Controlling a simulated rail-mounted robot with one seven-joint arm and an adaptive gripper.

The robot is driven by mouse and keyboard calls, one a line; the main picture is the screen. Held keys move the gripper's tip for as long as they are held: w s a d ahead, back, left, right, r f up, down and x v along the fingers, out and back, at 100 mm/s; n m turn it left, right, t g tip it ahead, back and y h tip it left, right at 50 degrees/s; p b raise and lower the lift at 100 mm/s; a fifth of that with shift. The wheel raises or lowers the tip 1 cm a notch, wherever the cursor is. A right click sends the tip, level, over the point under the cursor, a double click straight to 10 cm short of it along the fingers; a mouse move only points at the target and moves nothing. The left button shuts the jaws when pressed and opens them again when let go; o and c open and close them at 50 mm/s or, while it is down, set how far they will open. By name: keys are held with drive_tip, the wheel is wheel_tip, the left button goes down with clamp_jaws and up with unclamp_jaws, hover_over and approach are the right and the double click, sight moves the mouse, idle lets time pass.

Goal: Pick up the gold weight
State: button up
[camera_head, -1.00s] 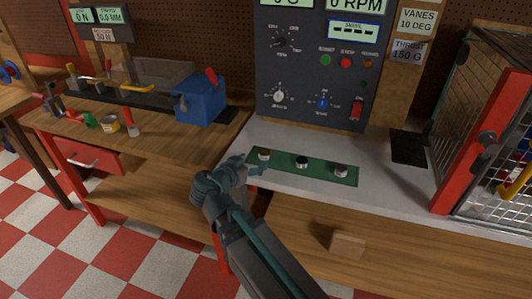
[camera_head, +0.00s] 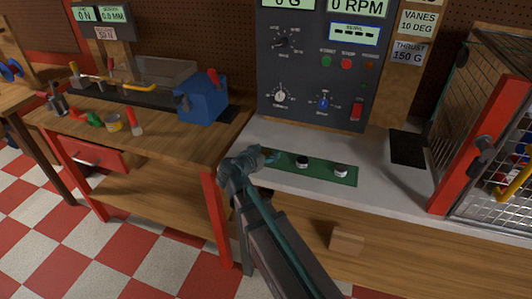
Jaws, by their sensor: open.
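The green strip (camera_head: 320,176) lies on the light grey bench top, with a black weight (camera_head: 302,161) at its middle and a silver weight (camera_head: 341,170) near its right end. My gripper (camera_head: 269,156) is over the left end of the strip, where the gold weight stood a moment before. The gold weight is hidden behind my gripper, so I cannot tell whether the fingers touch it. The jaws are open.
The control panel (camera_head: 315,70) rises behind the strip. A red-framed mesh cage (camera_head: 478,150) stands at the right, with a black pad (camera_head: 408,148) beside it. A blue vise (camera_head: 202,97) sits on the wooden bench at the left. A wooden block (camera_head: 346,240) lies below the bench top.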

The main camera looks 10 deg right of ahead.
drive_tip(key=c, duration=1.3)
drive_tip(key=shift+r, duration=0.2)
